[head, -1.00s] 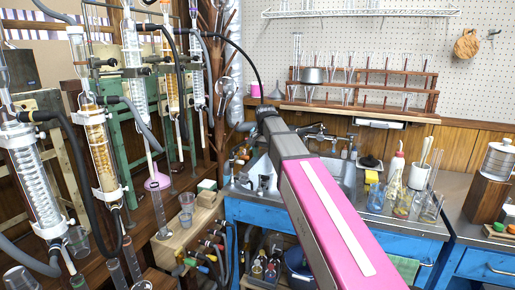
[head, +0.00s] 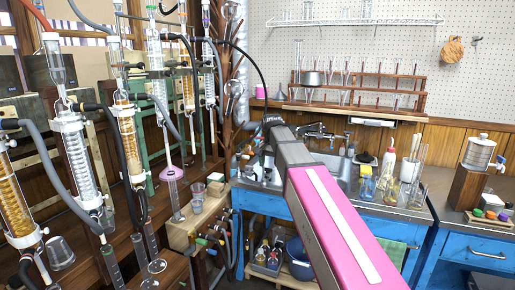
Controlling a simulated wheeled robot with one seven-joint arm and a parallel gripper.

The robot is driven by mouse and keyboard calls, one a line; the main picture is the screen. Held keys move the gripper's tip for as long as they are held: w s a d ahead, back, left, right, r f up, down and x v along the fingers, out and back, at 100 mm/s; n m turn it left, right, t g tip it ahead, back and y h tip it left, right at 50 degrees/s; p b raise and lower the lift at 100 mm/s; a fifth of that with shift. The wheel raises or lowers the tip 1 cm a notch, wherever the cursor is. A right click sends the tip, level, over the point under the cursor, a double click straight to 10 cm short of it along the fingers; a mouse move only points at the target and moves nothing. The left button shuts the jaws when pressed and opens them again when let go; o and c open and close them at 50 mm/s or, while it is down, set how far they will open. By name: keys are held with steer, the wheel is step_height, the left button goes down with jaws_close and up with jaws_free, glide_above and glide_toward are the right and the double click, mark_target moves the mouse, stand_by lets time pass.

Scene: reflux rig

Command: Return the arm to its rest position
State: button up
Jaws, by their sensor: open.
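My arm, with a pink and grey link, reaches from the lower right toward the blue sink bench (head: 385,222). My gripper (head: 258,158) is at the far end of the arm, small and partly hidden by the wrist, over the left end of the bench. It is open, and I see nothing held in it. The fingertips are hard to make out.
Glass condensers (head: 75,160) with hoses crowd the left side. A wooden block (head: 198,225) holds beakers beside them. Bottles and glassware (head: 388,170) stand right of the sink. A wooden rack (head: 355,98) hangs behind.

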steer(key=s+d+f+n, duration=0.1)
steer(key=s+d+f, duration=0.3)
steer(key=f, duration=0.6)
steer(key=s+d+f+n, duration=0.2)
steer(key=s+d+f, duration=0.2)
steer(key=s+f, duration=0.5)
steer(key=s+d+f+n, duration=0.2)
steer(key=s+d+f, duration=0.3)
steer(key=f, duration=0.6)
steer(key=shift+s+f, duration=0.4)
steer(key=shift+s, duration=0.4)
steer(key=shift+d, duration=0.1)
